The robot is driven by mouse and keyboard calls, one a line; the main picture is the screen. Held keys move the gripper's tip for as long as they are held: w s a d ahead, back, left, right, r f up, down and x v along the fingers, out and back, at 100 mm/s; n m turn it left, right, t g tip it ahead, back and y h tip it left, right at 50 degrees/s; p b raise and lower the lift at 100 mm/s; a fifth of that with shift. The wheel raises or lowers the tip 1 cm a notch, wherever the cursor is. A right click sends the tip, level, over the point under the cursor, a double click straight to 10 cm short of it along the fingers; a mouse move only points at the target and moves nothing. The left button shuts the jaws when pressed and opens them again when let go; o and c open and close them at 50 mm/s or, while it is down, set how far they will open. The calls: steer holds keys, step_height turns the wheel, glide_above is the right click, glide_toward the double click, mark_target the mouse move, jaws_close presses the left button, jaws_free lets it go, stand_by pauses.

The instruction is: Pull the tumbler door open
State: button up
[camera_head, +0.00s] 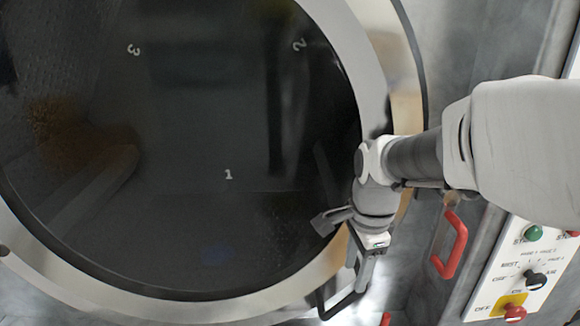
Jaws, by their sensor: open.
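The round tumbler door (228,110) fills the left and middle of the head view. It has dark glass with white numbers 1, 2 and 3, and a broad pale metal rim (371,62). It looks shut, though its edge is partly hidden by my arm. My gripper (328,265) is over the lower right of the door rim, its dark fingers spread apart and nothing seen between them. Whether a finger touches the rim cannot be told. A red handle (450,245) is to the right of my gripper, apart from it.
A white control panel (533,262) with a green button (533,233), a black knob (535,280) and a red knob on yellow (514,312) is at the lower right. My arm comes in from the right, above the panel. A small red part (386,319) shows at the bottom edge.

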mark_target(349, 296)
steer(key=f, duration=0.7)
steer(key=w+f, duration=0.1)
steer(key=f, duration=0.2)
steer(key=shift+w+f, duration=0.1)
steer(key=shift+f, duration=0.25)
jaws_close()
stand_by(0.8)
